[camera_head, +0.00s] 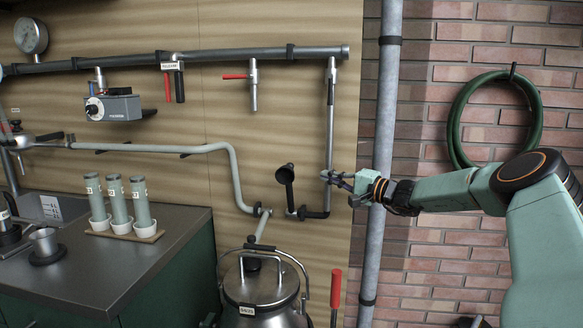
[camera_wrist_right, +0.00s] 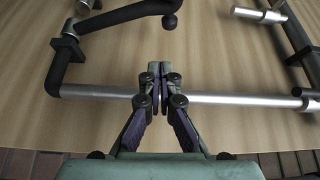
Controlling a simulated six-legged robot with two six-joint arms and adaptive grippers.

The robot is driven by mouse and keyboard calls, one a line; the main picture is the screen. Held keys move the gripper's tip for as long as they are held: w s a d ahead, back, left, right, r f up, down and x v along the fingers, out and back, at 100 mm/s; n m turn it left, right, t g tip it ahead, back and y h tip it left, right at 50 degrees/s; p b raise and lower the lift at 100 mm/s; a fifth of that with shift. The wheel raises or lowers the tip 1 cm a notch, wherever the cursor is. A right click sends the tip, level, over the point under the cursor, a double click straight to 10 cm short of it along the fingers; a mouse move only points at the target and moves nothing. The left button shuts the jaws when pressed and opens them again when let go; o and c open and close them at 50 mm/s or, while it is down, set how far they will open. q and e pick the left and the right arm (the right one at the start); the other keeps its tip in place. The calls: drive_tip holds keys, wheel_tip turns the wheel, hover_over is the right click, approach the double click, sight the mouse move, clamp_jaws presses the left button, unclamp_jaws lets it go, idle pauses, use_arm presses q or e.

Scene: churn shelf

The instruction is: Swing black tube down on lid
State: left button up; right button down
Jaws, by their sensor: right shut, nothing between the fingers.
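The black tube (camera_head: 288,192) stands upright at the foot of the wall pipework, its flared end at the top. Black pipework also shows at the upper left of the right wrist view (camera_wrist_right: 130,15). The steel churn's lid (camera_head: 261,285) is below and to the left, with a hoop handle around it. My right gripper (camera_head: 327,176) is at the vertical steel pipe (camera_head: 330,135), right of the black tube and apart from it. In the wrist view its fingers (camera_wrist_right: 160,72) are together and empty, in front of the pipe (camera_wrist_right: 230,100); contact cannot be told. My left gripper is out of view.
A grey standpipe (camera_head: 380,140) runs vertically behind my right wrist. A green hose (camera_head: 455,120) hangs on the brick wall. A red-handled rod (camera_head: 336,289) stands right of the churn. A counter (camera_head: 110,270) with several capped tubes is at the left.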

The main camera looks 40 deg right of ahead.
drive_tip(key=shift+n, duration=0.5)
drive_tip(key=shift+w+a+r+b, duration=0.25)
drive_tip(key=shift+w+a+b, duration=0.3)
drive_tip(key=shift+w, duration=1)
drive_tip(key=shift+w+a+r+b, duration=0.35)
drive_tip(key=shift+w+b, duration=0.25)
drive_tip(key=shift+w, duration=0.9)
drive_tip(key=shift+w+a+r+b, duration=0.2)
drive_tip(key=shift+w+a+b, duration=0.35)
drive_tip(key=shift+w, duration=1)
drive_tip(key=shift+s+r, duration=0.1)
drive_tip(key=shift+s, duration=0.1)
